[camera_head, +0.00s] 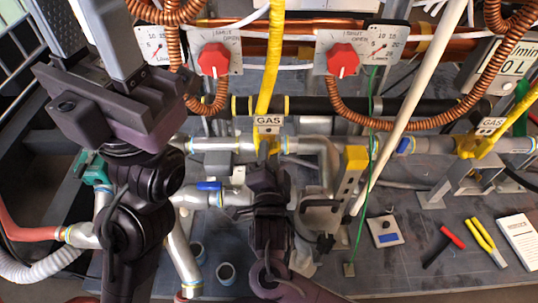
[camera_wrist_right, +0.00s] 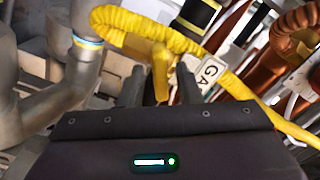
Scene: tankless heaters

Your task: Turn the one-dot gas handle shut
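A GAS tag (camera_head: 268,122) hangs at the middle gas valve, above my right gripper (camera_head: 266,170); its dots are too small to read surely. The yellow valve handle (camera_head: 263,145) is partly hidden by my right gripper. In the right wrist view, the yellow handle (camera_wrist_right: 161,80) stands between the two dark fingers of my right gripper (camera_wrist_right: 160,88), with a gap seen on each side. The fingers are apart. My left gripper (camera_head: 90,35) is raised at the upper left, away from the valve; its fingertips are cut off by the frame.
A second GAS tag (camera_head: 490,125) and yellow valve are at the right. Red dials (camera_head: 214,60) and (camera_head: 342,60) are above. A yellow-topped metal bracket (camera_head: 355,157) stands just right of my right gripper. Pliers (camera_head: 486,240) lie on the grey bench.

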